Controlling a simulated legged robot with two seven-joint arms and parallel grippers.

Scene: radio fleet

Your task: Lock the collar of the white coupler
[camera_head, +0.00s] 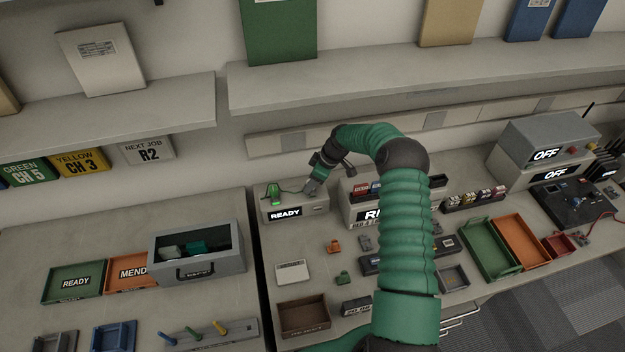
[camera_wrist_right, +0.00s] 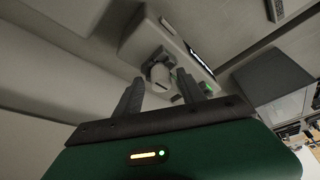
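In the right wrist view a short white cylindrical piece, which looks like the white coupler (camera_wrist_right: 159,73), sticks out from a pale grey box (camera_wrist_right: 150,38). A darker fitting is behind it at the box face. My right gripper (camera_wrist_right: 161,84) is open, with one finger on each side of the white piece. I cannot tell whether the fingers touch it or how its collar is turned. In the head view my right gripper (camera_head: 317,182) is low at the right end of the READY box (camera_head: 311,209), and the coupler cannot be made out there. My left gripper is not in view.
A larger labelled box (camera_head: 357,213) is close right of my gripper. A shelf (camera_head: 400,68) runs above.

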